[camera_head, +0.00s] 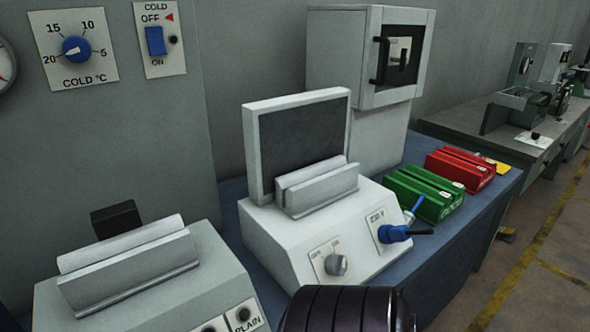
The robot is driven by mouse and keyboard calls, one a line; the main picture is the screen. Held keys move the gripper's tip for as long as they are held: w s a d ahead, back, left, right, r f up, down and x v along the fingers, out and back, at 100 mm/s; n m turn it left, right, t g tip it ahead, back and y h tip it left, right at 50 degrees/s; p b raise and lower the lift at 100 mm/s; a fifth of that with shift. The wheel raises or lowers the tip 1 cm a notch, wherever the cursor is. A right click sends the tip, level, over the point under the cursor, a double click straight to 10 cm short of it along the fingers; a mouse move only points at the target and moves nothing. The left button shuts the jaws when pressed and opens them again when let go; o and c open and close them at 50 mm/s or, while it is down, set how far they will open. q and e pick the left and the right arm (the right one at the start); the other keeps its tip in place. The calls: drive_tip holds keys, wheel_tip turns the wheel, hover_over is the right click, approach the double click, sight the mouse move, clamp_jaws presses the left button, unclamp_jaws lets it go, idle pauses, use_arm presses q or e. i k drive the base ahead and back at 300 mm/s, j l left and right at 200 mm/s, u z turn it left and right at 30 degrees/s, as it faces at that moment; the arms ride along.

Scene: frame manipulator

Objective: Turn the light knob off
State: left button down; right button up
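A white machine (285,240) with an upright framed dark panel (300,140) stands on the blue bench. On its sloped front, a round grey knob (336,265) sits on a small label plate whose text is too small to read. To its right, a blue knob or switch (392,233) with a dark rod sits on a plate that seems to read 230 V. I cannot tell from the labels which one is the light knob. A dark ribbed cylinder, probably part of my arm, shows at the bottom centre. Neither gripper's fingers are in view.
A second grey machine (150,275) stands at the lower left. A cabinet carries a blue dial (76,49) and a blue COLD switch (155,41). Green (424,193) and red (460,169) blocks lie right of the white machine. A white windowed box (345,55) stands behind.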

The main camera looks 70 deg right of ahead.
sight(334, 264)
drive_tip(key=z, duration=2.55)
